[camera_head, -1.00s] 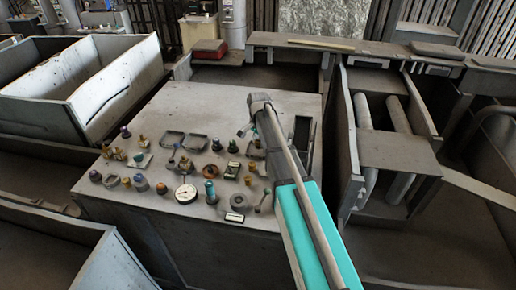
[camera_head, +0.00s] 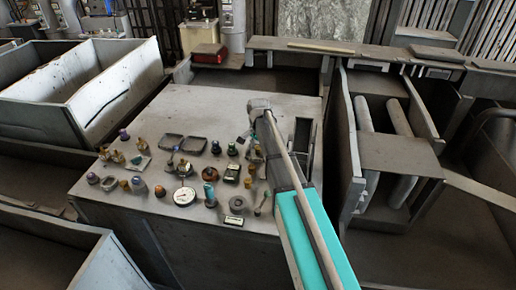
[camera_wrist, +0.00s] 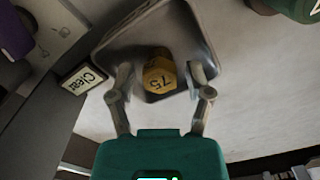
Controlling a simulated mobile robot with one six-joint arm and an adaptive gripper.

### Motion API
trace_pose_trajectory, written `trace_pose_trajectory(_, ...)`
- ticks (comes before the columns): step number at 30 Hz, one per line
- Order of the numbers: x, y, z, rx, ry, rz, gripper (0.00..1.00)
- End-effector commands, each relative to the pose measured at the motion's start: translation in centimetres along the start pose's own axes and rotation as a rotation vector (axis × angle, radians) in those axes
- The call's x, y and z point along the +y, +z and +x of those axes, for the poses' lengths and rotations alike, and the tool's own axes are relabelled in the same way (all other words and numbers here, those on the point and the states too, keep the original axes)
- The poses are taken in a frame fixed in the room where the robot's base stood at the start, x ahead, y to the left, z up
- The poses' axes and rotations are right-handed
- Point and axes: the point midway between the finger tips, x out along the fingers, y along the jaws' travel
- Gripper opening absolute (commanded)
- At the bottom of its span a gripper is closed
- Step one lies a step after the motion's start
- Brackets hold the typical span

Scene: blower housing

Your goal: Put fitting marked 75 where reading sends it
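The fitting marked 75 (camera_wrist: 158,75) is a brass-yellow hexagonal piece. In the wrist view it shows over a dark square tray (camera_wrist: 190,25), with its number facing the camera. I cannot tell whether it rests on the tray floor. My gripper (camera_wrist: 160,70) is open, with one finger on each side of the fitting and a gap at both sides. A label reading "Clear" (camera_wrist: 82,83) lies beside the tray. In the head view my gripper (camera_head: 246,137) is low over the table's right part. A round white dial gauge (camera_head: 184,196) stands at the front; its reading is too small to tell.
Several small fittings and knobs crowd the left and front. An upright dark holder (camera_head: 303,135) stands right of my arm. The table's back (camera_head: 205,105) is clear.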

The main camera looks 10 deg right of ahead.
Motion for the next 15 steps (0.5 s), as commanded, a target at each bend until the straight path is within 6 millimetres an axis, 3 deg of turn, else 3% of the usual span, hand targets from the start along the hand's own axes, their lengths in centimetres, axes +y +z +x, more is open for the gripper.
trace_pose_trajectory(15, -0.01, 0.01, -0.34, 0.0, 0.0, 0.0, 0.72)
